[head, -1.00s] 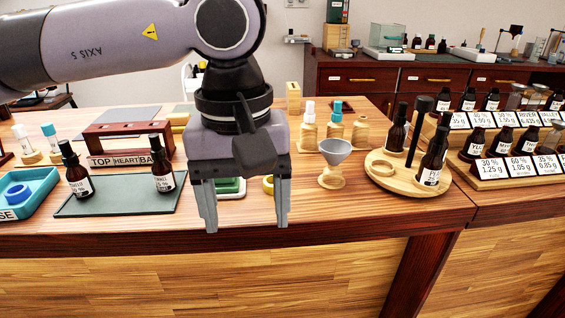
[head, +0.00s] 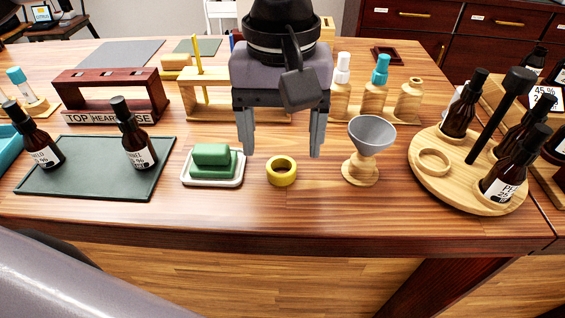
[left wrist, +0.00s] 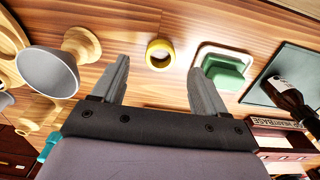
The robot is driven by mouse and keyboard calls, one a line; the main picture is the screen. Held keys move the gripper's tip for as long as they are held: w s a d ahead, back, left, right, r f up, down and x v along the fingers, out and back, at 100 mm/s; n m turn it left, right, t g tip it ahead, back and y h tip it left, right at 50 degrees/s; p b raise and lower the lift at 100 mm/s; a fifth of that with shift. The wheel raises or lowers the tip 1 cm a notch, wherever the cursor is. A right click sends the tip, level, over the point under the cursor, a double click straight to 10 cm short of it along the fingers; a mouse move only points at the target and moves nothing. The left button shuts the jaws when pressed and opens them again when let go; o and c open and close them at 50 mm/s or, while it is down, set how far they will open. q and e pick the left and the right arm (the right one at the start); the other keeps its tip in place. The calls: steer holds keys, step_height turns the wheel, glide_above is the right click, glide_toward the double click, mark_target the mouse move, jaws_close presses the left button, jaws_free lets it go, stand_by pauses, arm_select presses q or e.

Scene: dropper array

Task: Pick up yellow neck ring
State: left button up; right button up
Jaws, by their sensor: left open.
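The yellow neck ring (head: 281,171) lies flat on the wooden table, between the green block on its white dish and the grey funnel on its stand. My left gripper (head: 281,154) is open and empty, with its fingers pointing down above the table, just behind and above the ring in the head view. In the left wrist view the ring (left wrist: 160,55) sits beyond the fingertips, centred roughly between the two open fingers of the left gripper (left wrist: 160,72). The ring is fully visible and not touched. My right gripper is not in view.
The green block (head: 212,158) on a white dish (head: 237,180) stands left of the ring. The grey funnel (head: 372,135) stands to the right. A round wooden tray (head: 440,186) holds dark bottles. A green mat (head: 90,184) with two bottles lies left. The table in front of the ring is clear.

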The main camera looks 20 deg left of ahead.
mark_target(281, 156)
arm_select(q)
steer(key=shift+f, duration=1.9)
steer(key=c, duration=1.1)
steer(key=shift+r, duration=0.15)
